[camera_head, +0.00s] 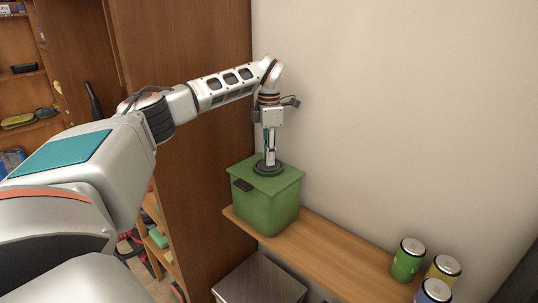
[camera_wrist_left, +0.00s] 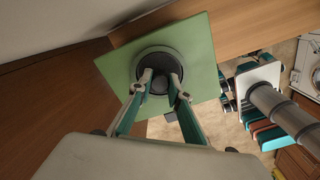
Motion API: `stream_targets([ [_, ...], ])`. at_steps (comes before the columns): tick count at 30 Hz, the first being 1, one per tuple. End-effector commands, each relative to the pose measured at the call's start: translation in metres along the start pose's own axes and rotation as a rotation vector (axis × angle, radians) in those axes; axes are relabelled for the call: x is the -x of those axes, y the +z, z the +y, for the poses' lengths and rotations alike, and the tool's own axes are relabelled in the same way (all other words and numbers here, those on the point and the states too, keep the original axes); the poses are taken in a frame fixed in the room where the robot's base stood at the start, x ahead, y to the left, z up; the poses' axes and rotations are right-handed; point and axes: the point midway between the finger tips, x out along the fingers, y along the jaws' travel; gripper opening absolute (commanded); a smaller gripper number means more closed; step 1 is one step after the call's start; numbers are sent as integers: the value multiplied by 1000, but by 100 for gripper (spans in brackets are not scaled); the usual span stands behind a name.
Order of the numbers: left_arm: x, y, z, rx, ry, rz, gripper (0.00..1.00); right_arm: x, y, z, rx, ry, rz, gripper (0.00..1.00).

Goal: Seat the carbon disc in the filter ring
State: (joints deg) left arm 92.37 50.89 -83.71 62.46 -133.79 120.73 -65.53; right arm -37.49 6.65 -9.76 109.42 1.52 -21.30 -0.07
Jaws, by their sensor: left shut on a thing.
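A green box (camera_head: 262,210) stands on the wooden shelf, with a round dark filter ring (camera_head: 256,170) on its lid. In the left wrist view the filter ring (camera_wrist_left: 160,49) lies on the green lid. My left gripper (camera_head: 269,162) points straight down at the ring. In the left wrist view my left gripper (camera_wrist_left: 160,78) is shut on the dark carbon disc (camera_wrist_left: 160,85), which appears inside the ring's outline. I cannot tell whether the disc touches the ring or is fully down in it; the fingers partly hide it. My right gripper is not in view.
A green can (camera_head: 407,262), a yellow can (camera_head: 441,271) and a blue can (camera_head: 432,292) stand at the shelf's right end. The shelf (camera_head: 325,250) between box and cans is clear. A wall rises behind; a wooden cabinet (camera_head: 195,130) stands left.

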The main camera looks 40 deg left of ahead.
Motion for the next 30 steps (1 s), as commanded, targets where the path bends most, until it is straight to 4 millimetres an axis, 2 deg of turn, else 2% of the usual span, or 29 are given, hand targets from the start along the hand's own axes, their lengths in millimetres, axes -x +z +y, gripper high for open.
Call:
stream_targets([
  [3,-4,0,0,0,0,2,7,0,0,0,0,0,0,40],
  [4,-4,0,0,0,0,1,26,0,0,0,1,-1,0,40],
  [5,-3,0,0,0,0,1,34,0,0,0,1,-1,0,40],
  [6,-3,0,0,0,0,1,35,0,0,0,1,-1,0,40],
  [15,-3,0,0,0,0,1,35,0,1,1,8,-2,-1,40],
  [19,5,0,0,2,0,-1,35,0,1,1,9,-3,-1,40],
  [23,25,0,1,2,3,-2,35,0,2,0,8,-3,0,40],
  [30,76,0,1,2,3,-2,35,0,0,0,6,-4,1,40],
])
